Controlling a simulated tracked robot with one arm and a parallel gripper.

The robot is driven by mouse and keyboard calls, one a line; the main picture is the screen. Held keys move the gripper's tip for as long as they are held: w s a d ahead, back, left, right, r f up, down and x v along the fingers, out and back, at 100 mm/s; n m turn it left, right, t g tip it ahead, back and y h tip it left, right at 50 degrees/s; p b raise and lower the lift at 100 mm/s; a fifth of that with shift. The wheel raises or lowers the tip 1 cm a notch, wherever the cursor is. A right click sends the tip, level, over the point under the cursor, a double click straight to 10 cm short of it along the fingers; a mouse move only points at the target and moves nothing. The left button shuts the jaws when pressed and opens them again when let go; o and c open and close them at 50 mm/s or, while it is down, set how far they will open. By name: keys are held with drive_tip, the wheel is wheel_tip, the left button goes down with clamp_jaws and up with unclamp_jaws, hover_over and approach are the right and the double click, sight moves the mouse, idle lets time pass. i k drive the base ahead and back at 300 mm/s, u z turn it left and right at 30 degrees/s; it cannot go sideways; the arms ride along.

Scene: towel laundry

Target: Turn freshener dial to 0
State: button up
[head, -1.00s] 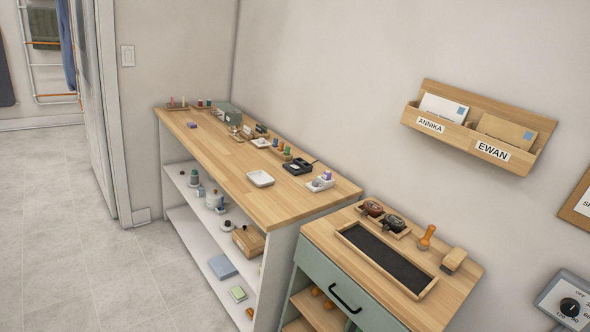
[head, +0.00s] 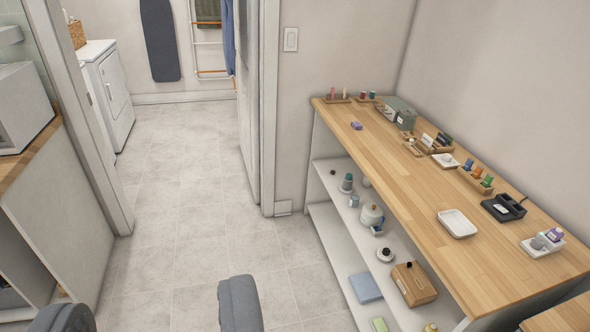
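I cannot make out any freshener dial in the present view. My gripper is not in view. Two grey rounded shapes at the bottom left edge look like parts of my own body, and neither can be made out as a gripper finger. A long wooden-topped shelf unit (head: 405,180) stands at the right against the wall. Small items are set out along its top, too small to read any markings. None of them can be told to be a freshener.
A white tray (head: 457,223), a black stand (head: 503,208) and a grey-green box (head: 398,112) sit on the shelf unit. A wooden box (head: 414,285) is on its lower shelf. Tiled floor (head: 190,200) is clear through the doorway toward a white machine (head: 108,92).

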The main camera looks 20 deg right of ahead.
sight(537, 243)
drive_tip(key=z, duration=0.4)
drive_tip(key=i, duration=1.1)
drive_tip(key=z, duration=1.35)
drive_tip(key=i, duration=0.9)
drive_tip(key=z, duration=0.5)
